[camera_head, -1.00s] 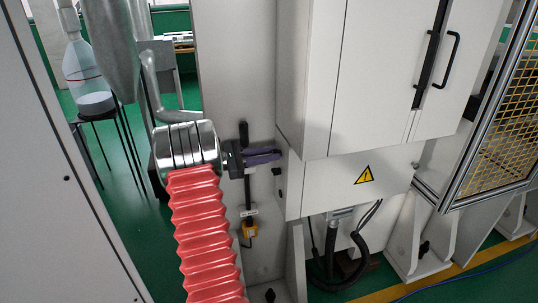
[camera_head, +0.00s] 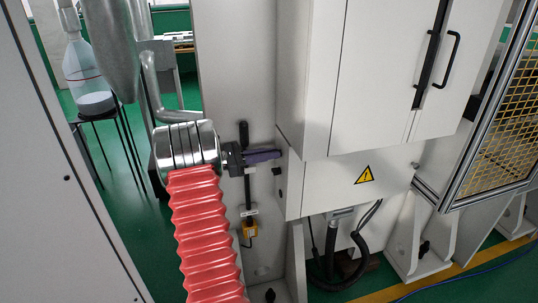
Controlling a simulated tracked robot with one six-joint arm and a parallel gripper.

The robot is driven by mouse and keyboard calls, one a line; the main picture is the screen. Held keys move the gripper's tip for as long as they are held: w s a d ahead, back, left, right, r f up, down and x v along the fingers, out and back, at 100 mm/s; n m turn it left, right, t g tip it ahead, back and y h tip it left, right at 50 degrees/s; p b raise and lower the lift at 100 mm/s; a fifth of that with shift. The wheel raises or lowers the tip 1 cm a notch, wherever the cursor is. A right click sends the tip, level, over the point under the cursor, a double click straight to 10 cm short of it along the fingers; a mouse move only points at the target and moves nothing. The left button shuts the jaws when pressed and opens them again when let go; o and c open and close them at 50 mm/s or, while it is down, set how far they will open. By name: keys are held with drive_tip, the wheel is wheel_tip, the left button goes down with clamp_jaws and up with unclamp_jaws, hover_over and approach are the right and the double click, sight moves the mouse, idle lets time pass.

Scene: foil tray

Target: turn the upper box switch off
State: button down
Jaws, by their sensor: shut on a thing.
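My gripper (camera_head: 279,153) has purple fingers and reaches right from the metal wrist to the left side of the white lower box (camera_head: 335,178). Its fingers are together, shut on the upper box switch at that side. The switch itself is hidden by the fingers, so its position cannot be told. A small dark knob (camera_head: 278,171) shows on the same side just below the fingers.
A tall grey panel (camera_head: 235,60) stands behind my gripper, with a yellow-and-black fitting (camera_head: 250,229) lower down. A white cabinet (camera_head: 380,70) overhangs at the right. Black hoses (camera_head: 330,262) hang below the box. A stool (camera_head: 97,115) stands at far left.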

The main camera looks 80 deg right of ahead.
drive_tip(key=shift+n, duration=0.3)
drive_tip(key=c, duration=2.1)
unclamp_jaws()
drive_tip(key=shift+w, duration=0.15)
drive_tip(key=v, duration=1.3)
drive_tip(key=shift+w+a, duration=0.25)
drive_tip(key=shift+f, duration=0.1)
